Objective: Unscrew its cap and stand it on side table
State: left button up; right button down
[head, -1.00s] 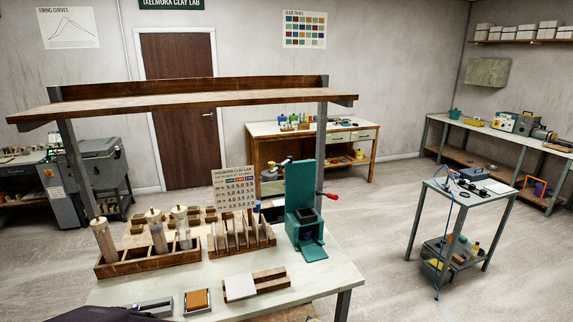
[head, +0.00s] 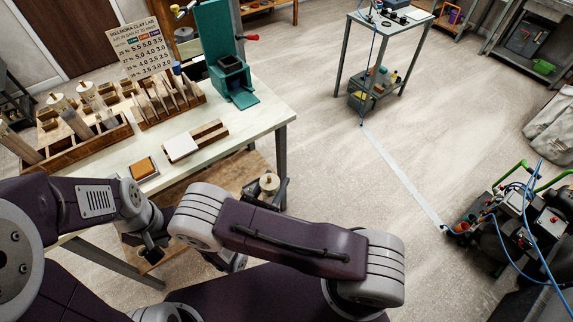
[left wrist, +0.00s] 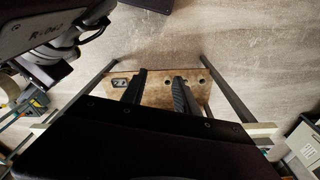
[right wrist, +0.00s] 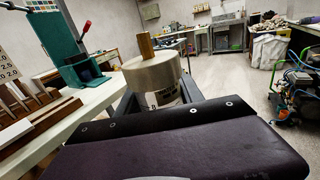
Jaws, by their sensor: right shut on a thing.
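A pale cylindrical jar (right wrist: 166,97) with a dark-marked label stands upright in the right wrist view. Its broad pale cap (right wrist: 152,72) has a wooden knob (right wrist: 145,46) on top and sits on the body. My right gripper (right wrist: 158,100) is shut around the jar body, below the cap. A small metal side table (head: 352,22) stands at the far right.
A machine with hoses (head: 505,215) stands at right. Open floor lies between bench and side table.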

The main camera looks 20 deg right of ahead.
pick_arm(q)
jog(key=o, duration=0.7)
jog(key=shift+m, duration=0.4)
jog(key=w+d+r+m+g, duration=0.1)
jog(key=w+d+r+m, duration=0.2)
jog(key=m, duration=1)
jog(key=w+d+r+m, duration=0.2)
jog(key=w+r+m, duration=0.25)
jog(key=m, duration=0.85)
jog(key=w+d+r+m, duration=0.3)
jog(key=d+r+m, duration=0.1)
jog(key=d+m, duration=0.6)
jog(key=d+f, duration=0.1)
jog(key=f, duration=0.2)
jog(key=s+d+f, duration=0.1)
jog(key=d+f, duration=0.1)
jog(key=f, duration=0.1)
jog(key=d+f, duration=0.2)
jog(key=f, duration=0.1)
jog(key=shift+s+d+f, duration=0.2)
jog(key=shift+s, duration=0.2)
pick_arm(e)
jog(key=a+n+t+y, duration=0.1)
jog(key=a, duration=0.5)
jog(key=shift+w+a+r+n+y, duration=0.3)
jog(key=shift+w+a+r, duration=0.05)
jog(key=shift+w, duration=0.1)
